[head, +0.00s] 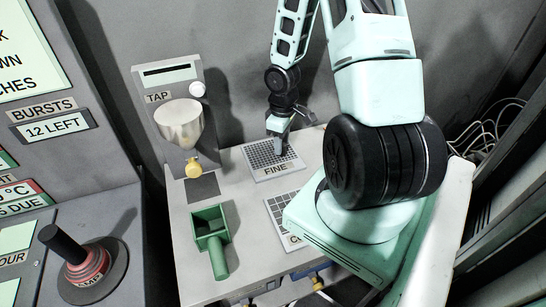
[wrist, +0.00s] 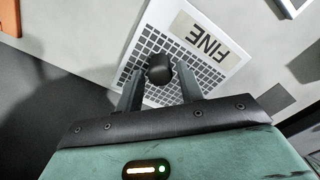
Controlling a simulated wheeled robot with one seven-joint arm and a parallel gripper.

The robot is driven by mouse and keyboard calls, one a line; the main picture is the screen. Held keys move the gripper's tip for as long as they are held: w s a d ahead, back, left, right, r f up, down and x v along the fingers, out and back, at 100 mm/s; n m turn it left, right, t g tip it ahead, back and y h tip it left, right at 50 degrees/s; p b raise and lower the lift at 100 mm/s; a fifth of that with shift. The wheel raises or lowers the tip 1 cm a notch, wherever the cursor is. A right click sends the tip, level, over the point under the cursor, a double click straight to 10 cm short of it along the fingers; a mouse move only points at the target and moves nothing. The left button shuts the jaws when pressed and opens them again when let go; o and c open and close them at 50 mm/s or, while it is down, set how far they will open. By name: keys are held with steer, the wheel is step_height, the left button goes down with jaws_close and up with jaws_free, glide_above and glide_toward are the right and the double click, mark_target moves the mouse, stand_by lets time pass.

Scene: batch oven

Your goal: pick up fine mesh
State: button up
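The fine mesh (head: 259,155) is a flat light plate with a dark square grid and a FINE label, lying on the pale bench top. In the wrist view the fine mesh (wrist: 205,75) has a round black knob (wrist: 160,69) standing up from its grid. My gripper (head: 281,151) is low over the mesh's grid in the head view. In the wrist view my gripper (wrist: 159,66) is open, one finger on each side of the knob. A narrow gap shows between the knob and each finger. The knob is hidden by the gripper in the head view.
A second grid plate (head: 277,212), its label partly hidden by my arm, lies nearer. A green scoop-like box (head: 211,217) with a handle is at left. A wall stands behind.

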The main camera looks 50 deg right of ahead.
step_height(320, 180, down, 2)
steer(key=shift+f, duration=0.1)
jaws_close()
